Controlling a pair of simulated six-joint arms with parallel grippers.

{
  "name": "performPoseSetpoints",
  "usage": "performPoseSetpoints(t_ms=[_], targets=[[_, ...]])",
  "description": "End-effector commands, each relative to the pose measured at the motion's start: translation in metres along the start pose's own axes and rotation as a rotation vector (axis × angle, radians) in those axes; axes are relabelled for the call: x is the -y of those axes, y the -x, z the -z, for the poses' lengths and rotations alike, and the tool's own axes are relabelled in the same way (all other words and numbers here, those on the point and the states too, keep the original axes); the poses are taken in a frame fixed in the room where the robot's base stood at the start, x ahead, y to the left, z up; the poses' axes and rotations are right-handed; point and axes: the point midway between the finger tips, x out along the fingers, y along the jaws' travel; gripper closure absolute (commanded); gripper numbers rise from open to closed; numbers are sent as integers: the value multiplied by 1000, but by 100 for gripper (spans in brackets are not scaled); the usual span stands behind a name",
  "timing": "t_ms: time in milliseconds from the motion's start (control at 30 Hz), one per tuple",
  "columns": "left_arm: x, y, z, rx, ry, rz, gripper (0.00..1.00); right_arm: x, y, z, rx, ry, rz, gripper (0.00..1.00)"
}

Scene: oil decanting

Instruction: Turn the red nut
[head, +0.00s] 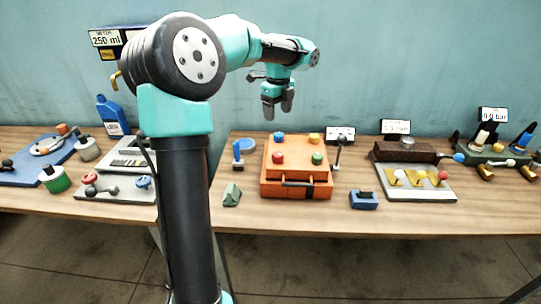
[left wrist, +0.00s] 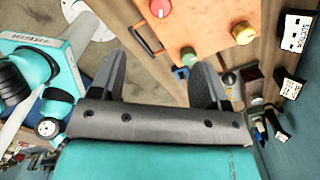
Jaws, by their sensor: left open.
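The red nut (head: 278,157) sits at the front left on top of an orange box (head: 296,186) on the table. In the left wrist view the red nut (left wrist: 160,8) shows at the top edge. Blue (head: 278,136), yellow (head: 314,138) and green (head: 317,158) nuts sit on the same box top. My left gripper (head: 278,109) hangs in the air above and behind the box, apart from the nuts. In the left wrist view its two fingers (left wrist: 160,70) are spread with nothing between them. My right gripper is not in view.
A lever (head: 337,152) stands at the box's right side. A blue block (head: 363,200) and a green wedge (head: 232,194) lie on the table near the box. A grey board with yellow parts (head: 420,190) is at the right. The wall is close behind the table.

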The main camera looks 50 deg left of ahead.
Motion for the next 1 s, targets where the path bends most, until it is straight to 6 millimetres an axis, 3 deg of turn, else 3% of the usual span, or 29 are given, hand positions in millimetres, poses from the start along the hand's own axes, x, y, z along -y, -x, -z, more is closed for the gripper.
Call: performPoseSetpoints(t_ms=[267, 467, 1000], targets=[[0, -2, 1, -1, 1, 0, 31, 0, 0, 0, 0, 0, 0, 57], [0, -15, 1, -2, 2, -2, 31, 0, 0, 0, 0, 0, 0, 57], [0, -102, 2, -3, 1, -4, 31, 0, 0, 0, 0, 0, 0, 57]])
